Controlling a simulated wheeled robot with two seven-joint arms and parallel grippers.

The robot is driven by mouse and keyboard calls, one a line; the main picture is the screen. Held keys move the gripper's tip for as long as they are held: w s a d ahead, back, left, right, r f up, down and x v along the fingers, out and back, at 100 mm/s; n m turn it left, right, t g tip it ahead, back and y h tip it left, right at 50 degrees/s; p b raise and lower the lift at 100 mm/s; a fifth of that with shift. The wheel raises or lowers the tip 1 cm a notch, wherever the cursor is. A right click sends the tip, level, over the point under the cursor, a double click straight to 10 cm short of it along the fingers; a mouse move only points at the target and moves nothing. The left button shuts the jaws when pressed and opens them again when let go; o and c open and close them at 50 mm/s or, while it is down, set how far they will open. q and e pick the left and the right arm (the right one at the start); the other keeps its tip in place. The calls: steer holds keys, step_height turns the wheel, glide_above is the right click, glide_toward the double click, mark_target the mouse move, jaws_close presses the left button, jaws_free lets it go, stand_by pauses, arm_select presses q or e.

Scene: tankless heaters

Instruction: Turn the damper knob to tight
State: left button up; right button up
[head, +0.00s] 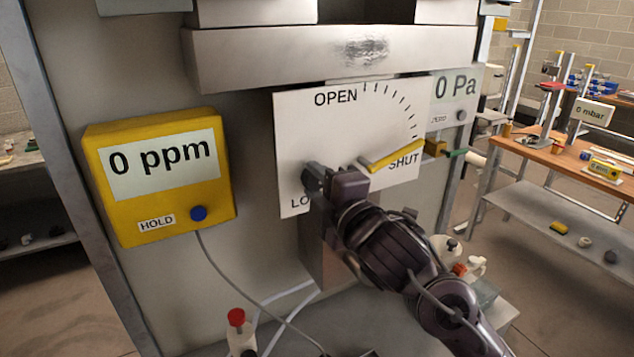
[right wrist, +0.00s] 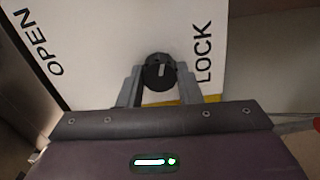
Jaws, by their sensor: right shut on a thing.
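The damper knob (right wrist: 160,72) is a small round black knob with a short white mark on its face. It sits on the white damper plate (head: 300,120) near the word LOCK. My right gripper (right wrist: 159,82) is shut on the knob, with a grey finger on each side of it. In the head view, my right gripper (head: 322,182) covers the plate's lower part and hides part of the LOCK label. A yellow damper handle (head: 393,156) on the plate lies by the word SHUT, at the end of a tick scale. The word "tight" shows nowhere. My left gripper is out of view.
A yellow meter (head: 160,175) reading 0 ppm is on the left, its cable hanging below. A 0 Pa display (head: 455,90) is right of the plate. A red-capped bottle (head: 240,335) stands below. A metal ledge (head: 285,58) juts out above the plate.

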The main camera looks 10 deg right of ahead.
steer(key=shift+f, duration=0.1)
stand_by(0.3)
steer(key=o, duration=1)
steer(key=shift+c, duration=0.2)
steer(key=shift+s+d, duration=0.1)
steer(key=b+v, duration=0.1)
steer(key=v, duration=0.6)
steer(key=shift+s, duration=0.3)
steer(key=shift+d, duration=0.1)
